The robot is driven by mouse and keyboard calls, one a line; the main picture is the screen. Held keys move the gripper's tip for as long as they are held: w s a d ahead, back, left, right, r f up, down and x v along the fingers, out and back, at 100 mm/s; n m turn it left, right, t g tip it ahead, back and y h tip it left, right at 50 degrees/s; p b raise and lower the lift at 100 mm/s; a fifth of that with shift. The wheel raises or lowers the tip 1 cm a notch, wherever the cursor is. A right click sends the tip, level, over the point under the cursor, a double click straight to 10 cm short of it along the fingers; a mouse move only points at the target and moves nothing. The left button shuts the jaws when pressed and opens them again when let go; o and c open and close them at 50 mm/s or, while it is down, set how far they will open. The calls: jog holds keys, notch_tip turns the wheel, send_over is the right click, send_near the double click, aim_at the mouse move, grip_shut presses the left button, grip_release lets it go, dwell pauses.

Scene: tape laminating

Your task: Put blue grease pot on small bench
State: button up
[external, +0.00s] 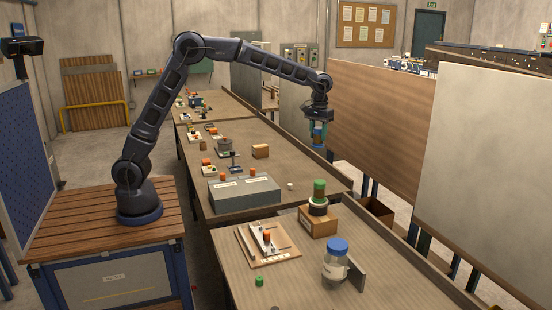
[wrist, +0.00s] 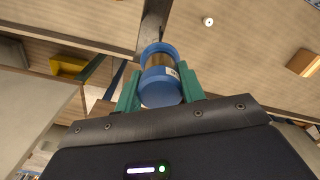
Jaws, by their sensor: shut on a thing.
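My gripper (external: 318,134) is raised above the right edge of the middle bench (external: 310,181). Its green fingers are shut on the blue grease pot (external: 317,143). In the wrist view the pot (wrist: 161,90) sits between the two fingers, with blue ends and a brownish middle carrying a pale label. Nothing touches the pot from below. A nearer bench (external: 385,275) stands at the lower right. The pictures do not settle which bench is the small one.
The near bench holds a blue-lidded jar (external: 336,262), a cardboard box (external: 318,222) with a green-topped pot (external: 319,190), and a wooden board (external: 268,256). A grey box (external: 243,193) and a small brown box (external: 260,151) stand on the middle bench. Tall panels (external: 380,125) line the right.

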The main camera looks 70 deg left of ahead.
jog(key=s+d+m, duration=0.2)
jog(key=s+d, duration=0.4)
jog(key=d, duration=0.8)
jog(key=s+d+m, duration=0.2)
jog(key=s+d, duration=0.3)
jog(key=d, duration=0.8)
jog(key=s+d+m, duration=0.2)
jog(key=s+d, duration=0.4)
jog(key=d, duration=0.8)
jog(key=s+d+m, duration=0.2)
jog(key=s+d, duration=1)
jog(key=shift+f, duration=12.85)
jog(key=shift+f, duration=0.1)
jog(key=o, duration=1)
jog(key=shift+o, duration=0.2)
